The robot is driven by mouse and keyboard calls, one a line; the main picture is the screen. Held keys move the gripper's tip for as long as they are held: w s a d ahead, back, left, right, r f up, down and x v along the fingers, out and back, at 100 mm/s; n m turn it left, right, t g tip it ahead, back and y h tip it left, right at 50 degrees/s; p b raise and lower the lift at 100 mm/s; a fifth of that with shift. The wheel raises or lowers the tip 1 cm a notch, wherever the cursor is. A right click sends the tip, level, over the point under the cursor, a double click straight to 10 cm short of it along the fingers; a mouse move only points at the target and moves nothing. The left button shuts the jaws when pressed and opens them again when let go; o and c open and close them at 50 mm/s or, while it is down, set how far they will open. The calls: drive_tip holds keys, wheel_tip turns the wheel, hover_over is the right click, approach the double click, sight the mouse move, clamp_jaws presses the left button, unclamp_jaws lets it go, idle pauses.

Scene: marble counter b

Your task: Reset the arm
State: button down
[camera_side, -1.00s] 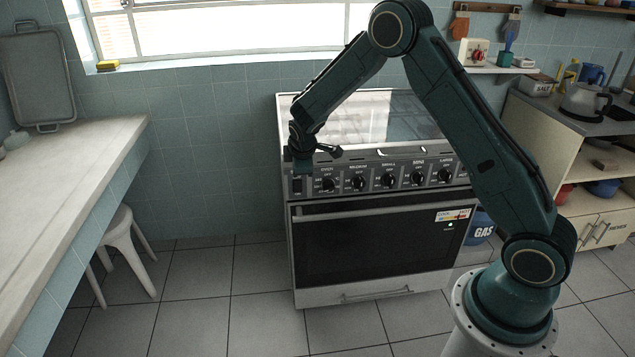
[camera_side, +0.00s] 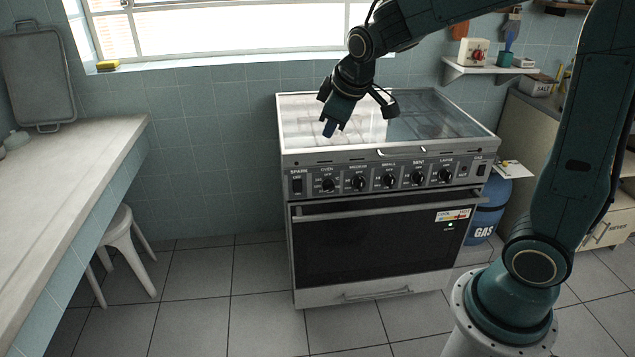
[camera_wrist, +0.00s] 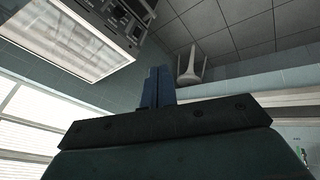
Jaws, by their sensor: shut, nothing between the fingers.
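My gripper (camera_side: 330,129) hangs above the left part of the stove (camera_side: 380,248), in front of its glass top (camera_side: 425,115). Its fingers point down and slightly left in the side view. In the wrist view the two blue fingers (camera_wrist: 157,86) lie together with nothing between them. My gripper is shut and empty. The stove's left side and knob panel (camera_wrist: 120,15) show at the upper left of the wrist view.
A counter (camera_side: 70,165) runs along the left, with a white stool (camera_side: 128,245) beneath it. A blue gas bottle (camera_side: 489,210) stands right of the stove. A wall shelf (camera_side: 485,70) and a side cabinet (camera_side: 535,110) are at the right. The floor before the stove is clear.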

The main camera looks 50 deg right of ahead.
drive_tip(key=s+a+r+m+y, duration=0.1)
drive_tip(key=s+a+m, duration=0.1)
drive_tip(key=s, duration=0.9)
drive_tip(key=s+a+r+m+y, duration=0.1)
drive_tip(key=s+a, duration=0.3)
drive_tip(key=s, duration=0.7)
drive_tip(key=shift+s+r+m, duration=0.3)
drive_tip(key=shift+r+m, duration=0.1)
drive_tip(key=shift+r, duration=0.35)
